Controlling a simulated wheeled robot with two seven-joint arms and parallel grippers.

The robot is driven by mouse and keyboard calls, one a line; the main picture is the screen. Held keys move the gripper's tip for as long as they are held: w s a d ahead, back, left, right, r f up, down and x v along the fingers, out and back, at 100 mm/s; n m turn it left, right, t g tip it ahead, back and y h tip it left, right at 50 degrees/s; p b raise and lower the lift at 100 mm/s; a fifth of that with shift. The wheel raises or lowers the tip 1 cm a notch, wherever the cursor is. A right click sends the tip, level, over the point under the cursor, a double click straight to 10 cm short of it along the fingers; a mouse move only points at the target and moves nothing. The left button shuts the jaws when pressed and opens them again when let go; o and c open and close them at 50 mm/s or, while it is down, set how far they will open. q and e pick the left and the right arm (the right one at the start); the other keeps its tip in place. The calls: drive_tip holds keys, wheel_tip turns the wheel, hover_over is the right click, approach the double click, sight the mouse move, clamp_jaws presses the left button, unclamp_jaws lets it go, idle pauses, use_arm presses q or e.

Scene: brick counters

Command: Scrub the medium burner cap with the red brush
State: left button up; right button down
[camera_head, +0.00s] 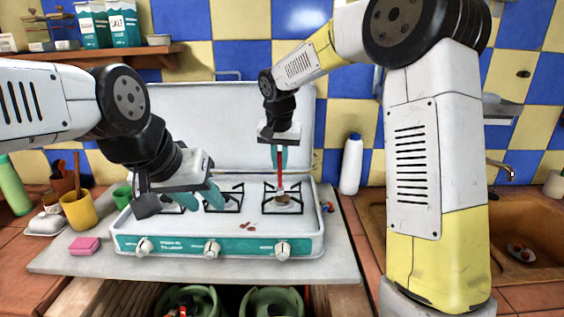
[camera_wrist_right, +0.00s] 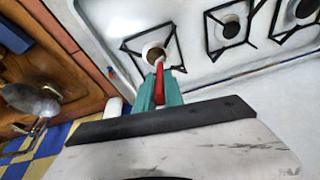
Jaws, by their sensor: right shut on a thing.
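My right gripper (camera_head: 279,157) is shut on the red brush (camera_head: 280,174), which points down over the right burner (camera_head: 284,199) of the white stove (camera_head: 240,228). In the right wrist view the red brush (camera_wrist_right: 160,80) sits between the teal fingers (camera_wrist_right: 160,92), its far end at the brownish burner cap (camera_wrist_right: 153,50). I cannot tell whether the bristles touch the cap, nor which cap is the medium one. Another dark cap (camera_wrist_right: 228,28) shows beside it. My left gripper (camera_head: 199,197) is open and empty over the left part of the stove, partly hiding the burners there.
Small brown bits (camera_head: 248,226) lie on the stove's front. A white bottle (camera_head: 351,164) stands to the right, near the sink (camera_head: 525,235). A pink sponge (camera_head: 84,246) and a yellow cup (camera_head: 78,210) are at the left. The raised stove lid (camera_head: 232,120) stands behind.

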drive_tip(key=shift+d, duration=0.15)
drive_tip(key=shift+d, duration=0.25)
drive_tip(key=shift+r, duration=0.1)
wheel_tip(320, 180, up, 5)
drive_tip(key=shift+f, duration=0.1)
idle(0.6)
drive_tip(key=shift+f, duration=0.1)
idle(0.4)
drive_tip(key=shift+f, duration=2.35)
drive_tip(key=shift+a, duration=0.2)
